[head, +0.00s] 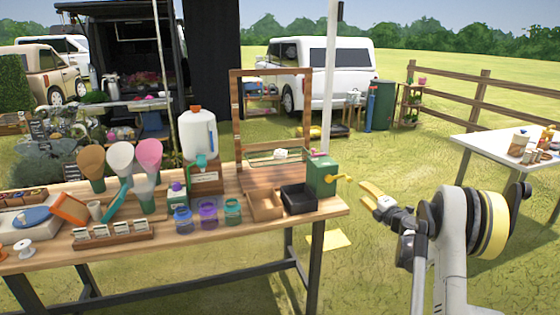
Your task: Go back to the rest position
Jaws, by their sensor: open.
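My gripper (366,197) is in the head view, off the right end of the wooden table (190,262). It points left toward the table and its yellow fingers are open with nothing between them. The fingers are apart from the green box with a yellow crank (321,176) on the table's right end. My arm rises from the bottom right of the view.
The table holds jars (208,215), a black tray (299,199), a wooden frame (235,120) and a water jug (197,138). A white table (500,148) stands at the right. A pole (329,90) rises behind the table.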

